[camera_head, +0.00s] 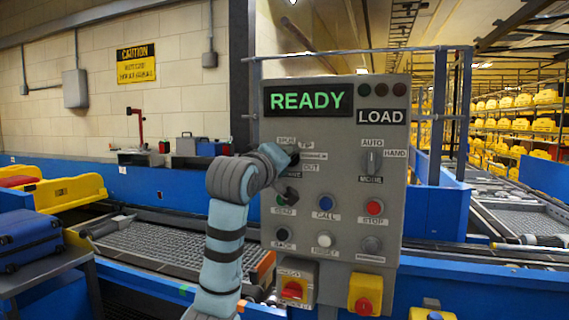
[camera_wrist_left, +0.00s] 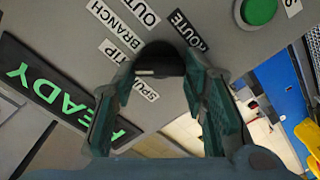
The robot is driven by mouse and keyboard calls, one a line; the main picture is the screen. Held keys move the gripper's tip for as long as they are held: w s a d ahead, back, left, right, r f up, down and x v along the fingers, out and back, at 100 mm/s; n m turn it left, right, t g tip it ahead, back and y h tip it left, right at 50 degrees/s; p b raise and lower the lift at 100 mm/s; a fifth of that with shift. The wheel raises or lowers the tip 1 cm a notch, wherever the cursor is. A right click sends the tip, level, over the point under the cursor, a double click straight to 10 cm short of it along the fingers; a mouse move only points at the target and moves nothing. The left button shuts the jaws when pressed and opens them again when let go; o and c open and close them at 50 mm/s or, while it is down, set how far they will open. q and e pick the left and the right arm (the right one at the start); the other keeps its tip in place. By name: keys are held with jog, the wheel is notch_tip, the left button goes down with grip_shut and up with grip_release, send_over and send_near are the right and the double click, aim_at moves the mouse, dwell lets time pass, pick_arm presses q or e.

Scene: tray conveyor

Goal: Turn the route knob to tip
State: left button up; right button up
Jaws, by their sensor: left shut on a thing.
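The route knob (camera_wrist_left: 160,58) is dark with a short white mark, on the grey control panel (camera_head: 340,240). In the left wrist view, the TIP (camera_wrist_left: 112,50), BRANCH (camera_wrist_left: 122,30), OUT (camera_wrist_left: 147,12) and SPUR (camera_wrist_left: 146,90) labels sit around it. The white mark lies on the side facing the TIP and SPUR labels; I cannot tell exactly which it points to. My left gripper (camera_wrist_left: 160,74) is shut on the knob, one finger on each side. In the head view, my left gripper (camera_head: 286,160) hides most of the knob. My right gripper is not in view.
The display (camera_head: 308,98) reads READY, with a LOAD sign (camera_head: 381,117) below right. The mode switch (camera_head: 374,160), a green button (camera_wrist_left: 259,10), a red button (camera_head: 374,207) and other buttons are nearby. A conveyor (camera_head: 165,250) runs behind; a blue suitcase (camera_head: 28,243) sits left.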

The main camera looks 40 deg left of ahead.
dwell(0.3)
pick_arm(q)
jog(key=o, duration=1.2)
jog(key=shift+c, duration=0.2)
jog(key=v, duration=1.2)
